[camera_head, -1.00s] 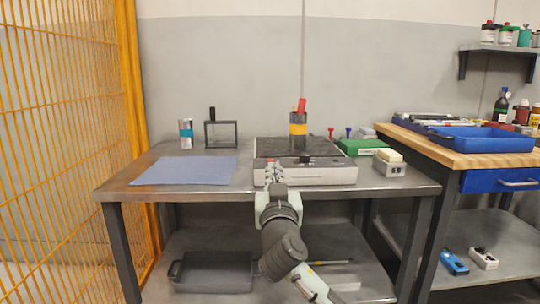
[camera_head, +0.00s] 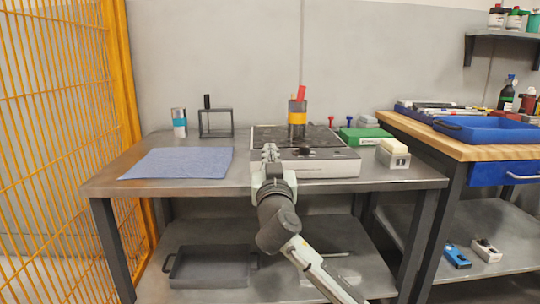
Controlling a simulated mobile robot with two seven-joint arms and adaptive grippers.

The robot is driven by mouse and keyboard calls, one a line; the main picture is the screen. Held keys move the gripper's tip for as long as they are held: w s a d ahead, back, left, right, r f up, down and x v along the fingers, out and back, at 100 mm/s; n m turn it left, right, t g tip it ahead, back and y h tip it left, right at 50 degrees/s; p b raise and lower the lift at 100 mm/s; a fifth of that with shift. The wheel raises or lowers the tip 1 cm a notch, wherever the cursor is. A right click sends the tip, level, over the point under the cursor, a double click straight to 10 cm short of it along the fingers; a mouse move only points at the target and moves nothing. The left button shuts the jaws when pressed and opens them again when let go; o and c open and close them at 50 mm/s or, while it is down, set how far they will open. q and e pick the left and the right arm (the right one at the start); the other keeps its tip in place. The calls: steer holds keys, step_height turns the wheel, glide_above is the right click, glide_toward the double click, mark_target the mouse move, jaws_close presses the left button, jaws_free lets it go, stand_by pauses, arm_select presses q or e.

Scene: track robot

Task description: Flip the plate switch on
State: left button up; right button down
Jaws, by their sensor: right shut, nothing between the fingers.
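The hot plate (camera_head: 335,167) is a low light-grey box with a dark top, on the metal table. A small dark switch or knob (camera_head: 305,153) shows at its front edge; its setting is too small to tell. A dark can with a yellow-orange band (camera_head: 298,119) and a red thing in it stands on the plate. My right gripper (camera_head: 270,150) is shut and empty, pointing up in the picture. It covers the left front part of the plate, left of the switch. I cannot tell whether it touches the plate. My left gripper is not in view.
A blue mat (camera_head: 178,163), a can (camera_head: 179,122) and a dark frame (camera_head: 215,123) are on the left of the table (camera_head: 130,185). A green box (camera_head: 365,136) and a grey block with a pale top (camera_head: 393,158) stand right of the plate. Yellow fencing (camera_head: 60,130) borders the left.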

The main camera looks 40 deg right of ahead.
steer(key=x, duration=0.7)
steer(key=shift+w+d+r+p, duration=0.15)
steer(key=shift+w+r+p, duration=0.05)
steer(key=shift+w+p, duration=0.1)
step_height(320, 180, down, 3)
steer(key=shift+r, duration=0.15)
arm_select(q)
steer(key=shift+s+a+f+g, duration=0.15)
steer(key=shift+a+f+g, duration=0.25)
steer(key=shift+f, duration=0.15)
arm_select(e)
steer(key=shift+s+f, duration=0.15)
steer(key=shift+f, duration=0.6)
arm_select(q)
steer(key=shift+b, duration=0.3)
arm_select(e)
steer(key=shift+f+b, duration=0.4)
steer(key=shift+b, duration=0.75)
steer(key=shift+r+t+b, duration=0.1)
steer(key=shift+t+b, duration=0.3)
steer(key=shift+b, duration=0.15)
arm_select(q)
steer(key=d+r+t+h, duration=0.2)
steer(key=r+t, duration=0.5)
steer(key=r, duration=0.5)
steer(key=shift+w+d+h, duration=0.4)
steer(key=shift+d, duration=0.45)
